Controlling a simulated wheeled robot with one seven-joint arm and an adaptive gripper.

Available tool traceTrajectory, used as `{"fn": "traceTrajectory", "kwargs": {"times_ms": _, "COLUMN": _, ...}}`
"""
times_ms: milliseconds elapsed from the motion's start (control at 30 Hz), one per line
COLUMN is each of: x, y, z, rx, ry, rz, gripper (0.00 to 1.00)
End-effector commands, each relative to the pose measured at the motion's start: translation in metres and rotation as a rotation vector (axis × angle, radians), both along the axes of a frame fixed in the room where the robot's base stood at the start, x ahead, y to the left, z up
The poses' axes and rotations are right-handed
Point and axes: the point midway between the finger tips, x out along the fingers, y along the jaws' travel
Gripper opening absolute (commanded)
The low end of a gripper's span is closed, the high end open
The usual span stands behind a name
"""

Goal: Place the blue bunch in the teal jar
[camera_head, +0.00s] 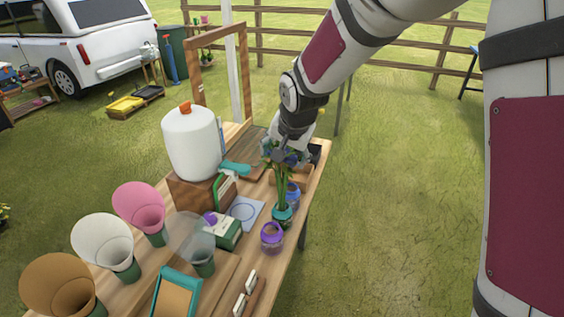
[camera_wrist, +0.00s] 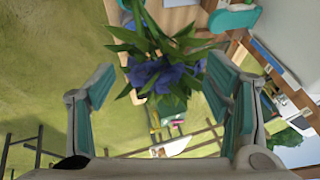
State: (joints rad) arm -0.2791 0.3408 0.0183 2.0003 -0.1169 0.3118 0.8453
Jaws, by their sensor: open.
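The blue bunch (camera_head: 281,158), blue flowers with green leaves, stands upright on long stems. Its stems go down into the teal jar (camera_head: 282,216) near the table's right edge. My gripper (camera_head: 280,143) is at the flower heads. In the wrist view the blue flowers (camera_wrist: 165,72) show between the two teal-padded fingers (camera_wrist: 163,85). The fingers are spread wide, with a gap on each side of the flowers. The teal jar's base is partly hidden behind the purple jar in the head view.
A purple-rimmed jar (camera_head: 271,239) stands in front of the teal jar, and a blue jar (camera_head: 293,193) close behind it. A white jug (camera_head: 190,143) on a wooden block stands left. Pink, white and brown cones (camera_head: 139,205) line the left side. Open grass lies right of the table.

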Motion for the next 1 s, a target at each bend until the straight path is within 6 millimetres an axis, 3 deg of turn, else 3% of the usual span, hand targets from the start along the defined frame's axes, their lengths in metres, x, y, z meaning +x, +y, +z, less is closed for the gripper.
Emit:
{"fn": "traceTrajectory", "kwargs": {"times_ms": 200, "x": -0.016, "y": -0.004, "z": 0.032, "rx": 0.001, "ry": -0.004, "rz": 0.000, "gripper": 0.71}}
{"fn": "traceTrajectory", "kwargs": {"times_ms": 533, "x": -0.023, "y": -0.006, "z": 0.044, "rx": -0.001, "ry": 0.000, "rz": 0.000, "gripper": 0.71}}
{"fn": "traceTrajectory", "kwargs": {"times_ms": 667, "x": -0.032, "y": -0.015, "z": 0.055, "rx": -0.013, "ry": -0.006, "rz": 0.011, "gripper": 0.71}}
{"fn": "traceTrajectory", "kwargs": {"times_ms": 767, "x": -0.051, "y": -0.035, "z": 0.077, "rx": -0.041, "ry": -0.016, "rz": 0.036, "gripper": 0.71}}
{"fn": "traceTrajectory", "kwargs": {"times_ms": 1000, "x": -0.137, "y": -0.095, "z": 0.130, "rx": -0.145, "ry": -0.029, "rz": 0.140, "gripper": 0.71}}
